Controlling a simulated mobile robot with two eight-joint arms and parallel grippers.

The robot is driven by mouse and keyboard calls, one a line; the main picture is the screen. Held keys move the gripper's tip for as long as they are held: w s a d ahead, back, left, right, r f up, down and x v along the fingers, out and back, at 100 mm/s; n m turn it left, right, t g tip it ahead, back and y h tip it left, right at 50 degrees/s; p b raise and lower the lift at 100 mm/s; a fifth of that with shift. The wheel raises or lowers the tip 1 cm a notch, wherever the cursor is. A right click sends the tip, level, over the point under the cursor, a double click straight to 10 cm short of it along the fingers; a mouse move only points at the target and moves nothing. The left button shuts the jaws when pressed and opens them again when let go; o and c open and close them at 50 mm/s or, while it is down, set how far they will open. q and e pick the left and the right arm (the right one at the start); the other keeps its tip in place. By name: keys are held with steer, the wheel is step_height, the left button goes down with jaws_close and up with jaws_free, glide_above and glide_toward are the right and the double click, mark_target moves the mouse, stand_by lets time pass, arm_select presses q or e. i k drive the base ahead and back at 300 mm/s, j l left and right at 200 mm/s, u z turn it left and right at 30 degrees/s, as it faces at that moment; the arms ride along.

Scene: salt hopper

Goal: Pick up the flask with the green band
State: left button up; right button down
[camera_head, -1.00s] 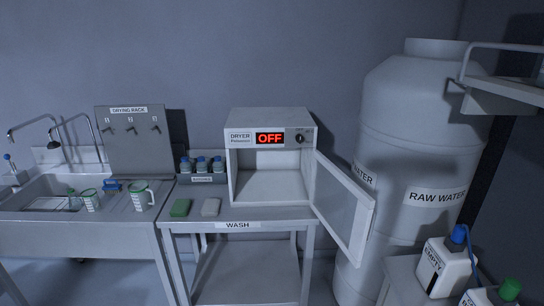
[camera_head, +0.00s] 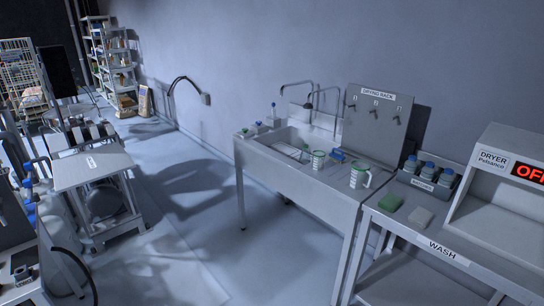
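I cannot make out a flask for certain. On the sink unit (camera_head: 285,165), right of the basin, stand two pale vessels with green bands: a smaller one (camera_head: 318,161) and a larger one with a handle (camera_head: 360,174). Both look upright and apart from each other. A small green-topped item (camera_head: 305,151) is near the smaller one, too small to tell. Neither of my grippers is in view.
The drying rack (camera_head: 377,120) stands behind the sink, its pegs looking empty. The wash table (camera_head: 444,250) holds a green sponge (camera_head: 390,203), a pale block (camera_head: 420,217), several bottles and the dryer (camera_head: 497,190). A trolley (camera_head: 95,170) is at left. Floor (camera_head: 195,215) between is clear.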

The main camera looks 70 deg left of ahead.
mark_target(304, 159)
steer(key=u, duration=2.2)
steer(key=i+j, duration=0.25)
steer(key=i, duration=0.3)
steer(key=i+j+z, duration=0.1)
steer(key=i, duration=0.45)
steer(key=i+j, duration=0.4)
steer(key=i, duration=0.15)
steer(key=i+j, duration=0.25)
steer(key=i, duration=0.3)
steer(key=i+j+z, duration=0.1)
steer(key=i+j, duration=0.2)
steer(key=i, duration=0.25)
steer(key=i+j, duration=0.3)
steer(key=i, duration=0.25)
steer(key=i+l, duration=0.2)
